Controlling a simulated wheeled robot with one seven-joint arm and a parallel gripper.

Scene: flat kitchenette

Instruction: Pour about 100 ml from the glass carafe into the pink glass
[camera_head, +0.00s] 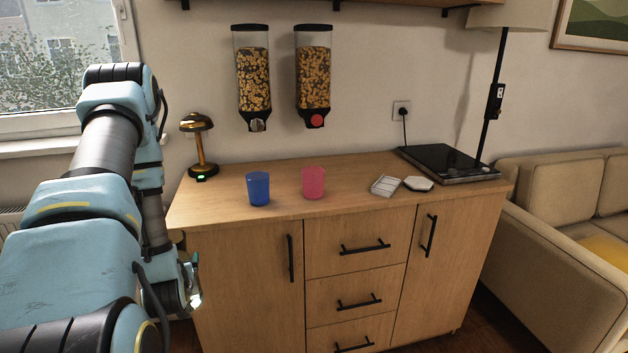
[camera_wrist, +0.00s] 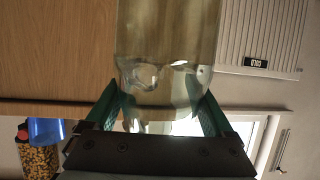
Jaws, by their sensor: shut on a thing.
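The glass carafe (camera_wrist: 165,60) is clear and fills the middle of the wrist view. The green-padded fingers of my gripper (camera_wrist: 160,108) are shut on its narrower part, one on each side. How much liquid it holds is hard to tell. In the head view my gripper (camera_head: 190,284) is at the left front of the cabinet, below the counter top and mostly behind my arm; the carafe can hardly be made out there. The pink glass (camera_head: 313,183) stands upright on the counter, right of my gripper and higher in the picture.
A blue glass (camera_head: 258,189) stands just left of the pink one on the wooden counter (camera_head: 350,210). A gold lamp (camera_head: 200,150) is at the back left. A white dish (camera_head: 385,186), an octagonal coaster (camera_head: 418,184) and a black hob (camera_head: 448,162) are to the right. Two dispensers (camera_head: 253,80) hang above.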

